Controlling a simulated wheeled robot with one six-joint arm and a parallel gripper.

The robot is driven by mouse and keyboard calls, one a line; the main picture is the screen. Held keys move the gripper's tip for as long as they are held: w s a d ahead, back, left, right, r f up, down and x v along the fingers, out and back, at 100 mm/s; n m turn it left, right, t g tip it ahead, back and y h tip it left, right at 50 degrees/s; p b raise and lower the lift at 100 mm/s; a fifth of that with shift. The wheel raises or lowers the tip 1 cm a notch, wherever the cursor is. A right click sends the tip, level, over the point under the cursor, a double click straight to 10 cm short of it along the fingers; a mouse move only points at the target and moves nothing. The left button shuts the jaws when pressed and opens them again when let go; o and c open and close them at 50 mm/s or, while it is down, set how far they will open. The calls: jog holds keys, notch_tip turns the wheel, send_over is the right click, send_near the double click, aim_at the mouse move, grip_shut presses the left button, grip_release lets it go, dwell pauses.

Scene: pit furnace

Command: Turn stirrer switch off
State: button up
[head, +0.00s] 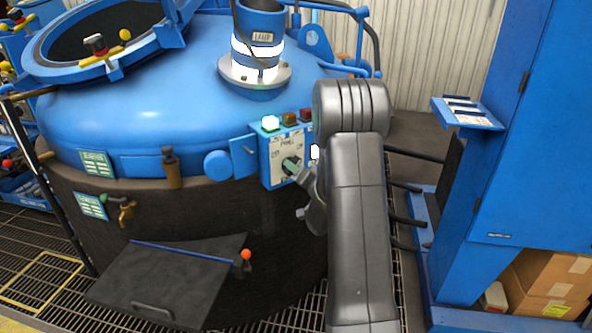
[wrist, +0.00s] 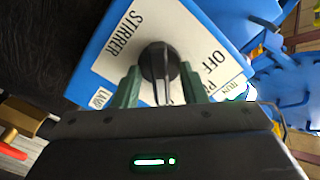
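The stirrer switch is a black round knob (wrist: 157,58) on a white label plate reading STIRRER and OFF, seen in the wrist view. The plate is on a blue control box (head: 265,160) on the side of the furnace in the head view. My gripper (wrist: 160,90) is at the knob, with one green finger on each side of it. The fingers look apart, with white plate showing between them and the knob; contact is not clear. In the head view my gripper (head: 293,166) hides most of the knob.
A green lamp (head: 270,123) glows on top of the box, beside dark red lamps (head: 305,115). A brass tap (head: 126,213) and a sloping black hatch (head: 165,285) are at lower left. A blue cabinet (head: 530,150) stands to the right of my arm.

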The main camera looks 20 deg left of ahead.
grip_shut()
jog(key=shift+f+n+b, duration=0.15)
jog(key=shift+n+b, duration=0.25)
jog(key=shift+b, duration=0.3)
jog(key=n+b, duration=1.7)
jog(key=b, duration=0.1)
jog(key=shift+n, duration=0.3)
